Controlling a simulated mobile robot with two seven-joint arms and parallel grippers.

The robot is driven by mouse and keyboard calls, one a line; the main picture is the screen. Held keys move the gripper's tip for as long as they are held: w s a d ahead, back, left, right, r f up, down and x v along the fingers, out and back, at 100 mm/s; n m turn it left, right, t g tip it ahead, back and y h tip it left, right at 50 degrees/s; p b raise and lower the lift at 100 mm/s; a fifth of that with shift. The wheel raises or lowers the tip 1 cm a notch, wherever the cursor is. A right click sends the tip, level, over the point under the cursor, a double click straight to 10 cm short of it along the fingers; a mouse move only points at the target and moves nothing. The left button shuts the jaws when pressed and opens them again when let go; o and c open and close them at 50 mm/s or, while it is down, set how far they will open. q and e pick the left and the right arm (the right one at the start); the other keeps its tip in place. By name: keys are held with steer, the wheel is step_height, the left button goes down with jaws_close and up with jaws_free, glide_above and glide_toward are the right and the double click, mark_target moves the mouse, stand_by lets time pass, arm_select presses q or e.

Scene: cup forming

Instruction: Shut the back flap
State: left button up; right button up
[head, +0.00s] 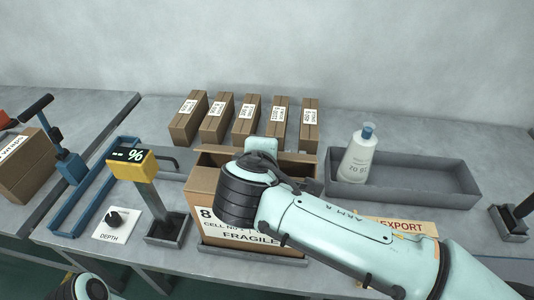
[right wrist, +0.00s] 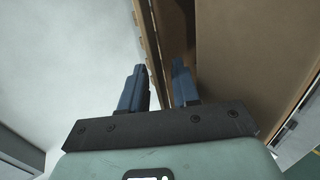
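An open cardboard box (head: 203,190) printed "FRAGILE" sits in the middle of the bench, partly covered by my right arm. At its rear, cardboard that looks like the back flap (head: 215,151) shows on both sides of my wrist; its exact angle is unclear. My right gripper is hidden by my own arm in the head view. In the right wrist view, the right gripper (right wrist: 158,88) has its two blue fingers apart, with a cardboard edge (right wrist: 150,42) running down between them. I cannot tell whether they touch it. My left gripper is out of view.
Several closed cartons (head: 245,119) stand in a row behind the box. A grey tray (head: 440,187) with a white bottle (head: 357,160) is at the right. A yellow display post (head: 145,167), a depth dial (head: 114,219) and a blue frame (head: 77,209) are at the left.

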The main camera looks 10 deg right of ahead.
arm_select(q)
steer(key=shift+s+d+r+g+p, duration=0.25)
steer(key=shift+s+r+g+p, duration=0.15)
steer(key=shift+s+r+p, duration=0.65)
arm_select(e)
steer(key=v, duration=1.3)
steer(key=shift+s, duration=0.2)
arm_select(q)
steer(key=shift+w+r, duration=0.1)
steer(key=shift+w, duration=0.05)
arm_select(e)
steer(key=shift+a, duration=0.1)
